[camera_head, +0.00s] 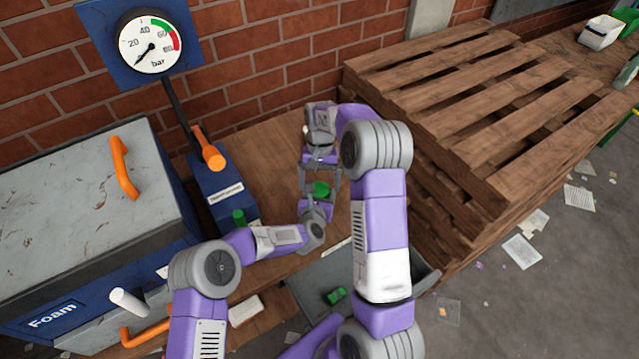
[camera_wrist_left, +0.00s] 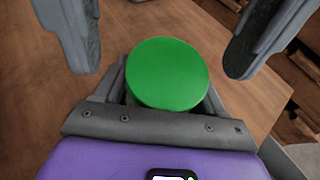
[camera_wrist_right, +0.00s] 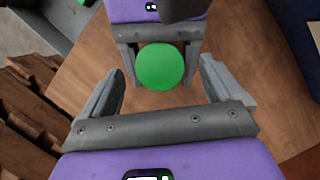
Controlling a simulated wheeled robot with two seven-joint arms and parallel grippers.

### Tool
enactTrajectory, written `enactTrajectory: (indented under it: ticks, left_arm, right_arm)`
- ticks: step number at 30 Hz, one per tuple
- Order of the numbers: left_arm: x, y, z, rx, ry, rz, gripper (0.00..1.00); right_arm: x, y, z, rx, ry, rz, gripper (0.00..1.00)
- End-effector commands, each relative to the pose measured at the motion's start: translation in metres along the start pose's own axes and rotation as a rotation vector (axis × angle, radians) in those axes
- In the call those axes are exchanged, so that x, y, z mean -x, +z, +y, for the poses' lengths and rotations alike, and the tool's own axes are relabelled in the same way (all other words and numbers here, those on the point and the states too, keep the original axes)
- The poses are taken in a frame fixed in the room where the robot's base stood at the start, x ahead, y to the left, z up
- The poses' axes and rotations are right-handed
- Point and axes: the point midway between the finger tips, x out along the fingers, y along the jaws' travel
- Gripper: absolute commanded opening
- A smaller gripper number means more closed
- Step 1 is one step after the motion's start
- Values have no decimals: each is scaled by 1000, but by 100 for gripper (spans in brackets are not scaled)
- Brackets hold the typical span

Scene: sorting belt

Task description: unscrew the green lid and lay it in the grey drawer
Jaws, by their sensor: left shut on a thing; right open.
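The green lid (camera_head: 320,188) is a round, flat-topped disc, seen from above in the left wrist view (camera_wrist_left: 167,74) and the right wrist view (camera_wrist_right: 160,66). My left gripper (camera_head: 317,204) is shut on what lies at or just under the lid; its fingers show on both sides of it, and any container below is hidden. My right gripper (camera_wrist_right: 160,82) is open, its fingers wide apart on either side of the lid and not touching it. A grey open drawer (camera_head: 304,285) lies low in front, partly hidden by my right arm, with a small green piece (camera_head: 336,295) in it.
A wooden bench (camera_head: 265,150) lies beneath my grippers. A blue box with an orange lever (camera_head: 210,150) stands to the left, beside a big blue-and-grey chest (camera_head: 80,190). Stacked wooden pallets (camera_head: 470,110) rise close on the right. A brick wall closes the back.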

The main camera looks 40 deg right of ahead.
Motion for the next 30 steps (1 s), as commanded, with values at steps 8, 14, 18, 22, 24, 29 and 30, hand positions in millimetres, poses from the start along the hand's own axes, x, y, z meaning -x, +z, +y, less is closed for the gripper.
enactTrajectory:
  ticks: [8,14,18,22,24,29,30]
  left_arm:
    - [0,1,0,0,0,-1,15]
    - [0,1,0,0,0,-1,15]
    - [0,1,0,0,0,-1,15]
    - [0,1,0,0,0,-1,15]
    - [0,1,0,0,0,-1,15]
    - [0,1,0,0,0,-1,15]
    - [0,1,0,0,0,-1,15]
  right_arm:
    - [-10,0,0,0,0,1,94]
    - [-10,0,0,0,0,1,88]
    - [-10,0,0,0,0,0,66]
    - [-10,0,0,1,0,0,46]
    - [-10,0,0,1,0,0,36]
    - [-10,0,0,1,0,0,34]
    - [-10,0,0,1,0,1,34]
